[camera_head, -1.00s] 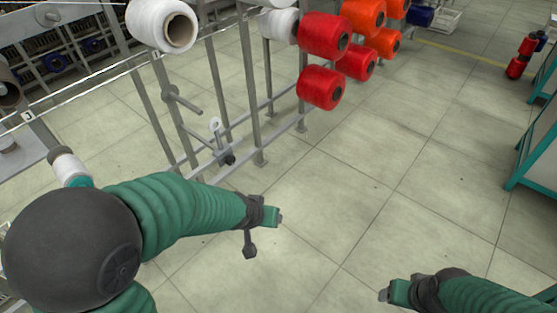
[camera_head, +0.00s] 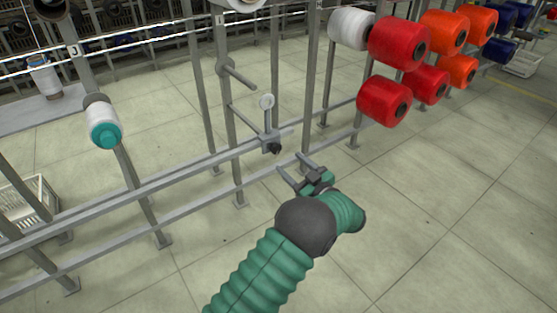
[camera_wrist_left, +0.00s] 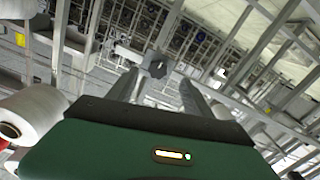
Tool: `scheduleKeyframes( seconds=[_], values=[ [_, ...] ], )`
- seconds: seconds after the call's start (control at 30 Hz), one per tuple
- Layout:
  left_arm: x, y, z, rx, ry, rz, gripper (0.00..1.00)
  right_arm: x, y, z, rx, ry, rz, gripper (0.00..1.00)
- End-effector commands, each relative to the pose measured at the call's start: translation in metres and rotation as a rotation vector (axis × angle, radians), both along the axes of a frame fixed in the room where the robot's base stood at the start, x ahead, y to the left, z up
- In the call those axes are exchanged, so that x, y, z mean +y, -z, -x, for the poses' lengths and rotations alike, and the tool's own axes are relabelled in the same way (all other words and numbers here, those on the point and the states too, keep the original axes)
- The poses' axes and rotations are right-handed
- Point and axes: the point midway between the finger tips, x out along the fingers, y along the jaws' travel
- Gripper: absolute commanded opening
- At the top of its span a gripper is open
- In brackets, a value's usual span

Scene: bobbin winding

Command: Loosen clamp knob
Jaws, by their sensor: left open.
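The clamp knob (camera_head: 275,148) is a small dark lobed knob. It sits on the front of a grey clamp (camera_head: 267,136) on the rack's upper rail. A short post with a pale ring (camera_head: 266,102) rises from the clamp. My left gripper (camera_head: 289,161) is open, with its two fingers pointing at the rail. It is just right of and below the knob in the head view. In the left wrist view the knob (camera_wrist_left: 157,69) shows ahead, between the spread fingers (camera_wrist_left: 160,79), with nothing held. My right gripper is out of view.
The grey rack rail (camera_head: 190,172) runs across, with uprights (camera_head: 229,110) and a protruding peg (camera_head: 238,76) near the clamp. Red cones (camera_head: 384,101) and a white cone (camera_head: 350,30) hang to the right. A white bobbin with a teal end (camera_head: 104,125) is left. The floor in front is clear.

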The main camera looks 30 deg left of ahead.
Motion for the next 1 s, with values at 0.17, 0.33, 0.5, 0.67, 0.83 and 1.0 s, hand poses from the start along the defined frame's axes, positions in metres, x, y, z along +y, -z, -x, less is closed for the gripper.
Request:
scheduleKeyframes(
  seconds=[0.17,0.33,0.5,0.67,0.83,1.0],
  values=[
    [0.039,0.005,-0.017,-0.005,-0.001,-0.002,0.59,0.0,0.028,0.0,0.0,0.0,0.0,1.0],
    [0.064,0.002,-0.027,-0.003,0.001,-0.001,0.59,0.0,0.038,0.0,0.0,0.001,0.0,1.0],
    [0.07,-0.001,-0.03,-0.002,0.003,-0.001,0.59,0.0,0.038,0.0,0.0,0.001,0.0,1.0],
    [0.07,-0.001,-0.03,-0.002,0.003,-0.001,0.59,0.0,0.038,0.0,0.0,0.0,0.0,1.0],
    [0.07,-0.001,-0.03,-0.002,0.003,-0.001,0.38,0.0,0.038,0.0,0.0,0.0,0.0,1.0],
    [0.07,-0.001,-0.03,-0.002,0.003,0.0,0.16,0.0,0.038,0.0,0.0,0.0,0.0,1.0]
  ],
)
